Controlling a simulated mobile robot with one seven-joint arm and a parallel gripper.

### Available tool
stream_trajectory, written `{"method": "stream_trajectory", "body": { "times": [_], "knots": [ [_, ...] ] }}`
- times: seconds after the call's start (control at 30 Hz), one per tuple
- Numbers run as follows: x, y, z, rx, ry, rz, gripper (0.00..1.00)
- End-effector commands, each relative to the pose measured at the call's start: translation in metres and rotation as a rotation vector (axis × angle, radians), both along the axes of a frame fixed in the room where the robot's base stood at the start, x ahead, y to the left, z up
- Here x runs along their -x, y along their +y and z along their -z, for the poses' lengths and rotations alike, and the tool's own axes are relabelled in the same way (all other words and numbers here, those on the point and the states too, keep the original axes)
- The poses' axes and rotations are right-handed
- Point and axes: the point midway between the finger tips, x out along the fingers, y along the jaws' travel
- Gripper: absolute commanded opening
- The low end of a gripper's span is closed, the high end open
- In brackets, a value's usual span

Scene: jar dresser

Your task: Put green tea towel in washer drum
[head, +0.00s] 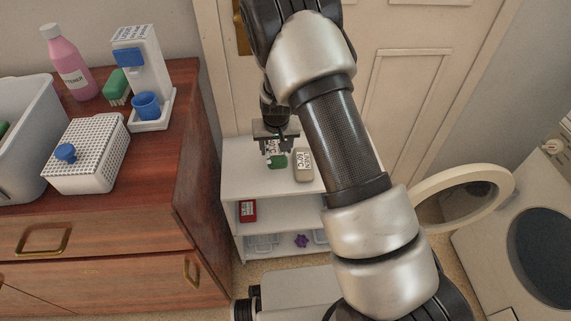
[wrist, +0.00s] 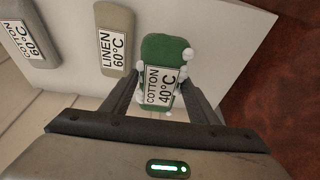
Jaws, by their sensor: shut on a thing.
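The green tea towel (wrist: 165,60) is a small green folded bundle with a white label reading COTTON 40°C. It also shows in the head view (head: 278,162), at the white shelf's top. My gripper (wrist: 165,95) is shut on it, with a finger on each side of the bundle. In the head view my gripper (head: 275,143) is over the shelf top, and whether the towel touches the shelf is hard to tell. The washer (head: 485,255) stands at the right, with its round door (head: 505,185) swung open and a dark round opening (head: 545,255).
A beige bundle labelled LINEN 60°C (wrist: 114,40) and a grey one labelled COTTON 60°C (wrist: 27,38) lie on the white shelf (head: 240,185). A wooden dresser (head: 165,170) stands left, holding a basket, pink bottle (head: 70,65) and dispenser. A closed door is behind.

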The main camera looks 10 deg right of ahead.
Motion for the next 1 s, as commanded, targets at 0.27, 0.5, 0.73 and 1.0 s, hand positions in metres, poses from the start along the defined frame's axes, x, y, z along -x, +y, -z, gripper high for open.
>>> {"method": "stream_trajectory", "body": {
  "times": [0.27,0.5,0.73,1.0],
  "knots": [
    [0.000,0.000,0.031,-0.001,0.000,0.001,0.31],
    [0.000,0.000,0.063,0.000,0.000,0.000,0.31],
    [0.000,0.000,0.064,-0.001,-0.002,0.000,0.31],
    [0.000,0.000,0.067,-0.001,-0.001,0.000,0.62]
  ]
}}
